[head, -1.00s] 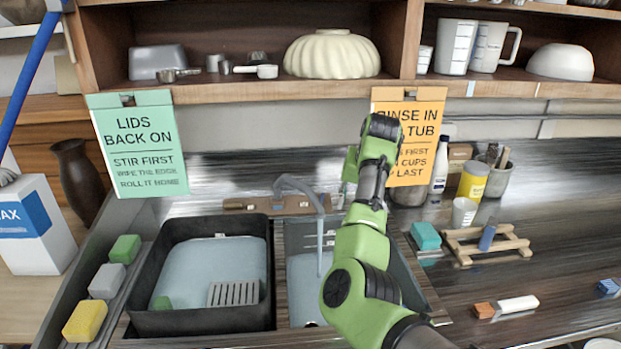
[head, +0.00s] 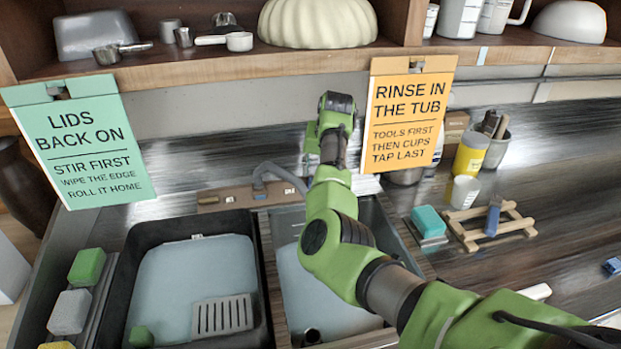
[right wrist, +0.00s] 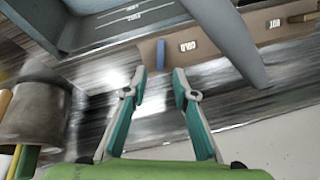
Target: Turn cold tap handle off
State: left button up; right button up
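The cold tap handle (right wrist: 161,52) is a small blue bar on the brown tap base (right wrist: 208,42), beside the "COLD" label in the right wrist view. My right gripper (right wrist: 160,74) is open and empty; its two teal fingers point at the blue handle, which shows just past the gap between the tips. I cannot tell whether they touch it. The grey tap spout (right wrist: 237,42) rises right of the handle. In the head view the spout (head: 270,172) shows left of my right arm, which hides the cold handle. My left gripper is not in view.
The grey sink (head: 325,300) lies under the spout, beside a black tray (head: 130,280). An orange sign (head: 408,120) and a green sign (head: 80,140) hang from the shelf. A metal pot (right wrist: 35,112) stands left of my fingers in the right wrist view.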

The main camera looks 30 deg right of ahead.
jog(key=x, duration=0.7)
jog(key=shift+w+f, duration=0.15)
jog(key=shift+c, duration=0.4)
grip_shut()
